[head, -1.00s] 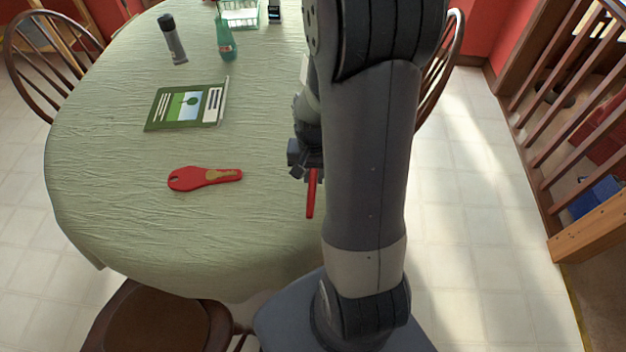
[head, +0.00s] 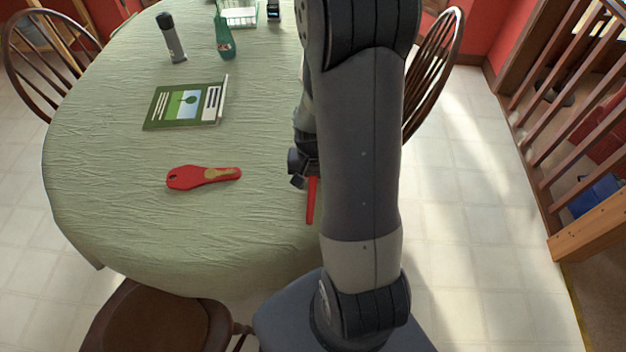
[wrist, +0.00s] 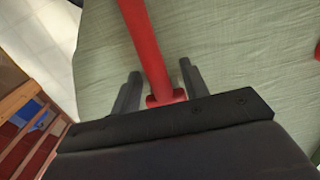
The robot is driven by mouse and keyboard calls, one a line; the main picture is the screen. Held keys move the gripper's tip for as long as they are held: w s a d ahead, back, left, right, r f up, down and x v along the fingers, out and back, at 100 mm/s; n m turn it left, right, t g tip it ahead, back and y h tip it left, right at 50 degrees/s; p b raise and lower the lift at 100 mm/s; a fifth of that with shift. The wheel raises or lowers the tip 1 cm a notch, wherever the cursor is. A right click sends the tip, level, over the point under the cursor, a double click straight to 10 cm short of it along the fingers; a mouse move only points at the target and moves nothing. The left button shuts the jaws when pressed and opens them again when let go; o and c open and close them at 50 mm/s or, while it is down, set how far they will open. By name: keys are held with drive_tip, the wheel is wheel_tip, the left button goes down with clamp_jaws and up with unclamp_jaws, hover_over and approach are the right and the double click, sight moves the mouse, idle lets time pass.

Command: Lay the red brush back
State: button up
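My gripper (head: 303,178), partly hidden behind my arm in the head view, is over the table's right side near its front edge. It is shut on a red bar-like handle (head: 312,202), which I take as the red brush; its head is not visible. In the wrist view the red handle (wrist: 145,45) runs between the two dark fingers (wrist: 158,82) and out of the top of the picture. A red flat, paddle-shaped piece with a tan patch (head: 190,178) lies on the cloth to the left of my gripper.
The green-covered table (head: 110,215) also holds a green book (head: 160,107), a grey bottle (head: 172,40), a teal bottle (head: 224,40) and a white rack (head: 240,14). A brown chair (head: 155,320) stands at the front. The cloth around the paddle-shaped piece is clear.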

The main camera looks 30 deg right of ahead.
sight(313, 179)
drive_tip(key=shift+r, duration=0.1)
wheel_tip(313, 179, up, 12)
drive_tip(key=p, duration=0.1)
drive_tip(key=shift+p, duration=0.3)
idle(0.5)
wheel_tip(313, 179, down, 13)
drive_tip(key=shift+r+b, duration=0.2)
drive_tip(key=shift+b, duration=0.75)
drive_tip(key=shift+w+r+p, duration=0.1)
drive_tip(key=shift+r+p, duration=0.25)
drive_tip(key=shift+r, duration=0.5)
